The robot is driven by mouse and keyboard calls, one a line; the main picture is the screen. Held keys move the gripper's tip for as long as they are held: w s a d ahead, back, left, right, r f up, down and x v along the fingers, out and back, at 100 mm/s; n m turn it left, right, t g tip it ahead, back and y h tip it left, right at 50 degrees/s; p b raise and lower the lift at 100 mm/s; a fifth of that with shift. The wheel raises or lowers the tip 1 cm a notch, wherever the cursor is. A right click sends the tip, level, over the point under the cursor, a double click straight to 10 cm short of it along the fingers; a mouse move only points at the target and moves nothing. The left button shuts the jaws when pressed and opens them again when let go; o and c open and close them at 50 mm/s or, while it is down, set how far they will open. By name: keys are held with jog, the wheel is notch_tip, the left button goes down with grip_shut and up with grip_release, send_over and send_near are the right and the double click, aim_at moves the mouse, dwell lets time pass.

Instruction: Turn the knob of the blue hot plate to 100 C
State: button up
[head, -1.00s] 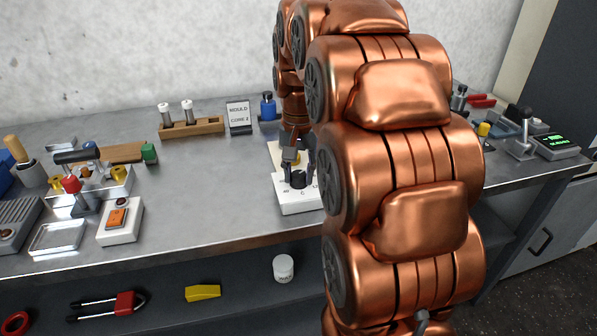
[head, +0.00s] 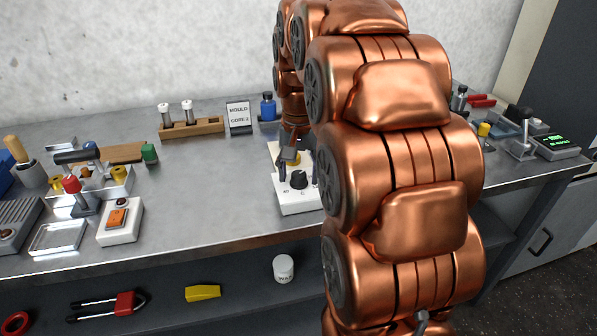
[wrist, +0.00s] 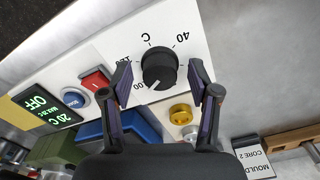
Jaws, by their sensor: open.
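The hot plate (head: 300,202) stands near the bench's front edge, partly hidden by my arm. Its white front panel carries a black knob (head: 298,179), which also shows in the wrist view (wrist: 158,66). There the knob's white pointer line points toward the lower left, near a partly hidden label ending in "00". The panel's display (wrist: 45,110) reads 20 C and OFF. My gripper (wrist: 166,92) is open and empty; its fingertips are on either side of the knob in the picture, apparently clear of it. In the head view the gripper is behind the knob.
A sign (head: 239,117), a wooden rack (head: 192,127) and a blue bottle (head: 268,107) stand behind. The bench left of the hot plate is clear up to a white switch box (head: 120,222).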

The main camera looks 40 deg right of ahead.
aim_at(299, 174)
notch_tip(299, 174, up, 12)
dwell(0.8)
dwell(0.8)
jog(key=s+a+f+n+g, duration=0.1)
jog(key=s+a+f+n, duration=0.4)
jog(key=s+a+f, duration=0.55)
jog(key=s+a+f+n+g, duration=0.2)
jog(key=s+a+f+n, duration=0.35)
jog(key=s+f, duration=0.7)
notch_tip(299, 174, up, 17)
jog(key=a+m+t+p, duration=0.1)
jog(key=a+p, duration=0.1)
jog(key=p, duration=1.2)
jog(key=shift+r, duration=0.2)
jog(key=shift+m, duration=0.25)
jog(key=shift+c, duration=0.2)
